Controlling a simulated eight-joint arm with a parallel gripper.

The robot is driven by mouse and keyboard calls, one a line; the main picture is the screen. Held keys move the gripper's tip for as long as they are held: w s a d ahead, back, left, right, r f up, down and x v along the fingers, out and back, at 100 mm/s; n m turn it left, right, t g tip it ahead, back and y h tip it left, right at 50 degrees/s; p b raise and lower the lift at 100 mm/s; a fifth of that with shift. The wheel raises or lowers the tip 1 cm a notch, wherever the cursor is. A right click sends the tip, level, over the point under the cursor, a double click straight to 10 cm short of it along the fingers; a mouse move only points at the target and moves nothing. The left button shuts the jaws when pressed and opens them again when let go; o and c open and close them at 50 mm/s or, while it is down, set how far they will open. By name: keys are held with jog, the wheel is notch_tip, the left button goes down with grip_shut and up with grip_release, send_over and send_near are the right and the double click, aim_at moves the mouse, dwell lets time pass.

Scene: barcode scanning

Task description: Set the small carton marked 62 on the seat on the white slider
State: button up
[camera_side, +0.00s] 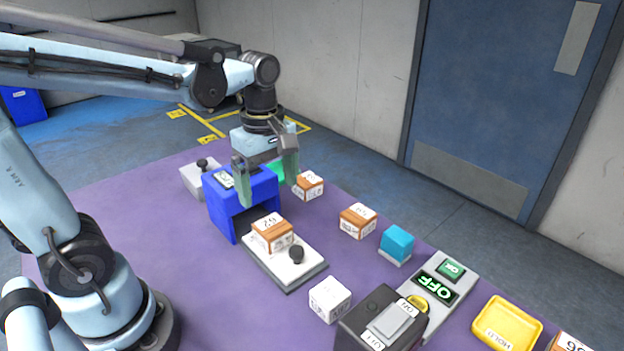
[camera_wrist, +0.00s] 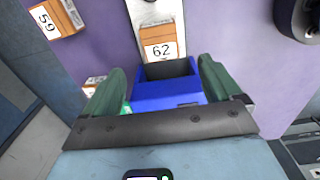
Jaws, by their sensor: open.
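The small carton marked 62 (camera_side: 272,232) is brown and white and sits upright on the white slider (camera_side: 305,271), at the end nearest a blue arch (camera_side: 227,208). The slider is a white plate with a black knob (camera_side: 297,253). In the wrist view the carton (camera_wrist: 157,42) shows its 62 label just beyond the blue arch (camera_wrist: 168,97). My gripper (camera_side: 267,178) is over the arch, its green fingers apart and nothing held between them. In the wrist view the fingers (camera_wrist: 165,88) flank the arch. The seat under the carton is hidden.
Brown cartons (camera_side: 310,186) (camera_side: 358,220), a cyan block (camera_side: 397,243) and a white cube (camera_side: 330,298) stand to the right. A black box (camera_side: 375,318), an OFF panel (camera_side: 438,290) and a yellow HOLD tray (camera_side: 507,322) are at front right. Purple table is clear at front left.

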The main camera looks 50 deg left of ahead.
jog(key=m+t, duration=0.2)
jog(key=m, duration=0.4)
jog(key=d+m+t, duration=0.1)
jog(key=m+t, duration=0.1)
jog(key=m, duration=0.4)
jog(key=s+d+m+t, duration=0.1)
jog(key=m+t, duration=0.2)
jog(key=m, duration=0.3)
jog(key=shift+d+r, duration=0.1)
jog(key=shift+d, duration=0.15)
